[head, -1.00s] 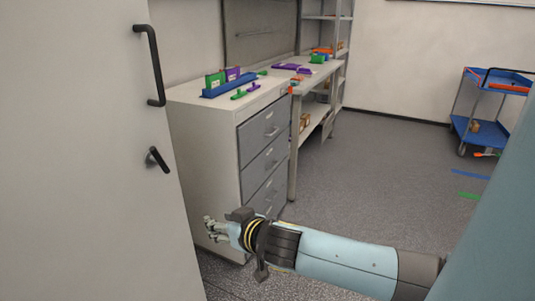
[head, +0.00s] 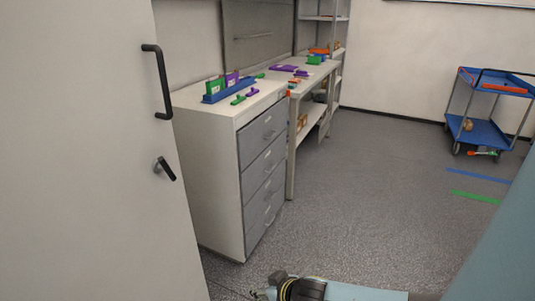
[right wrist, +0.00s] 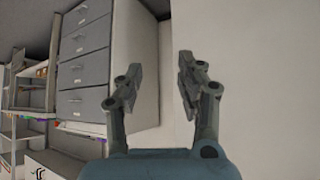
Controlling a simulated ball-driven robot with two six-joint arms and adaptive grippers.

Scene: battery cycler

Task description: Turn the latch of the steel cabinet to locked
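The steel cabinet (head: 75,150) fills the left of the head view as a pale flat door. It has a long black vertical handle (head: 162,82). Below the handle is the latch (head: 166,170), a short black lever on a metal hub, slanting down to the right. My right gripper (head: 262,294) is at the bottom edge of the head view, mostly cut off, low and to the right of the cabinet and apart from the latch. In the right wrist view my right gripper (right wrist: 160,75) has its fingers apart with nothing between them. My left gripper is not in view.
A drawer unit (head: 215,190) stands right beside the cabinet, with a blue rack (head: 228,90) and small coloured parts on top. A bench (head: 300,85) and shelves are behind it. A blue trolley (head: 485,130) stands at the far right. The grey floor (head: 370,210) between is clear.

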